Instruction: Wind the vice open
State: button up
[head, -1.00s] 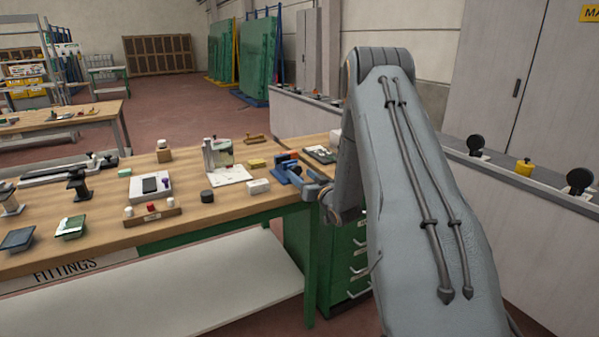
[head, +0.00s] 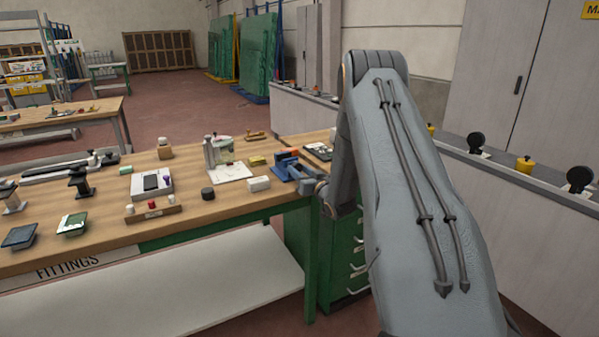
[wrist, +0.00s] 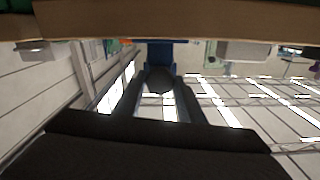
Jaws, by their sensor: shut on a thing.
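The blue vice (head: 284,164) sits at the right end of the wooden bench, near its front edge, with a small orange part beside its top. My gripper (head: 307,184) is at the vice's near right side, partly hidden by my arm. In the wrist view, the two dark fingers of my gripper (wrist: 158,94) are shut on a dark rounded part, the vice handle (wrist: 159,78). The blue vice body (wrist: 160,53) shows just beyond it. The handle is too small to make out in the head view, and the gap between the jaws is unclear.
A green drawer cabinet (head: 345,250) stands below right. The bench edge is close to my gripper.

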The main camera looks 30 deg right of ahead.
jog(key=shift+n, duration=0.4)
jog(key=n+b, duration=0.4)
jog(key=shift+n, duration=0.3)
jog(key=n+b, duration=0.4)
jog(key=n, duration=0.1)
jog(key=shift+f+n, duration=0.1)
jog(key=shift+n, duration=0.2)
jog(key=n+b, duration=1.1)
jog(key=o, duration=1)
jog(key=shift+o, duration=0.2)
